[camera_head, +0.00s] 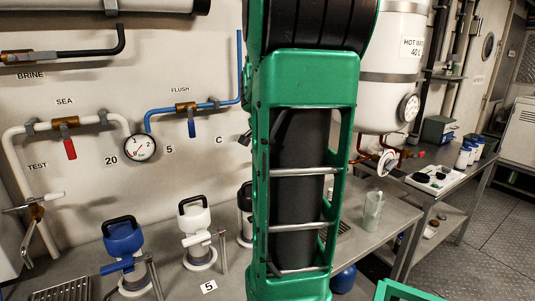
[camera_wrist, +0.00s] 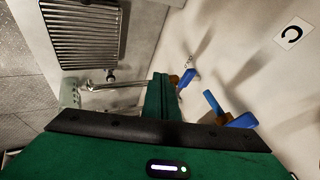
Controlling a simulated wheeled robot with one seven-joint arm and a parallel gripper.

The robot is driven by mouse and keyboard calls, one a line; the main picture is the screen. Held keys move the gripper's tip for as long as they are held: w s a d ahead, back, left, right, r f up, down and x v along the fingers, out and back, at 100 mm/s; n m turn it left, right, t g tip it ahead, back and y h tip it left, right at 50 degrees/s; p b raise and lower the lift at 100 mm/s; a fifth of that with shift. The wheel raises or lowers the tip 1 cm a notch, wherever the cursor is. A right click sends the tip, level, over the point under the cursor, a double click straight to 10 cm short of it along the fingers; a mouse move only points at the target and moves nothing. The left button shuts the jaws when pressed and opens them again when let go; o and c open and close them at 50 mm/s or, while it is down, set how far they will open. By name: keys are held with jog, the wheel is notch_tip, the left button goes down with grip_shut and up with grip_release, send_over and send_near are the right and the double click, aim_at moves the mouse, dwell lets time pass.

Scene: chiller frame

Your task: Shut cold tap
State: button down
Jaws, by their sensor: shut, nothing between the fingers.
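The wrist view shows a blue tap handle (camera_wrist: 188,77) on a brass body near the wall, close to a metal spout (camera_wrist: 100,86). I take it for the cold tap, but cannot be sure. A second blue piece (camera_wrist: 238,120) stands closer, to its lower right. My gripper (camera_wrist: 161,78) is shut and empty, its green fingers together just left of the blue handle in the picture. I cannot tell whether they touch it. In the head view my green arm hides the gripper and this tap. A "C" label (camera_head: 219,140) is on the wall left of my arm.
A slotted metal drain (camera_wrist: 82,32) lies near the spout. A pale green jug (camera_head: 374,205) stands on the bench right of my arm. The hot tank (camera_head: 395,65) is behind it. A white flask (camera_head: 195,225) and a blue one (camera_head: 123,245) stand at left.

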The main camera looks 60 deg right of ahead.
jog(key=v, duration=0.9)
